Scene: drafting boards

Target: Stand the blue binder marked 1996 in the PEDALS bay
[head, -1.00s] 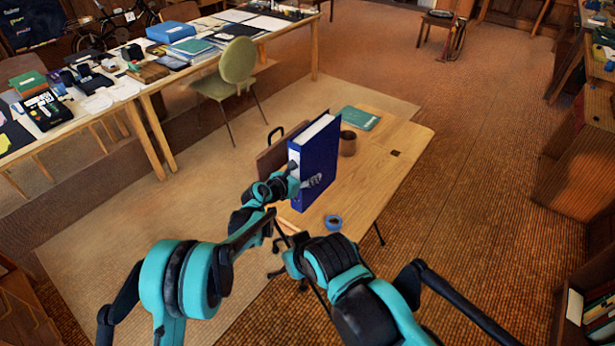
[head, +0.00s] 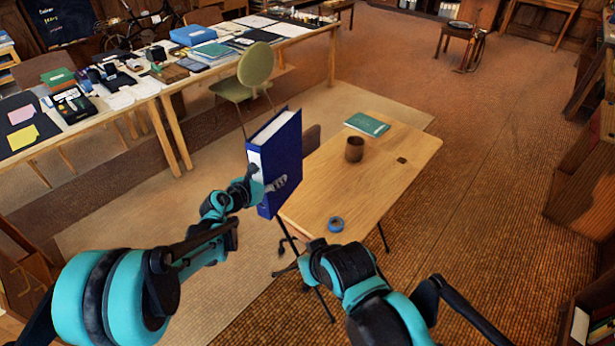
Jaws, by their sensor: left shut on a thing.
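A blue binder (head: 286,165) stands upright in the air at the left edge of the small wooden table, its white spine facing left and its page block showing on top. My left gripper (head: 268,187) is shut on the binder, with its fingers across the lower spine edge and front cover. The year mark on the spine is too small to read. My right arm reaches in from the lower right, but its gripper's fingers cannot be made out. I cannot make out the PEDALS bay in this view.
The small table (head: 365,190) bears a brown cup (head: 354,149), a green book (head: 367,124) and a blue tape roll (head: 336,224). A green chair (head: 250,75) and long cluttered desks (head: 150,88) stand behind on the left. Open floor lies to the right. Shelving (head: 578,185) lines the right edge.

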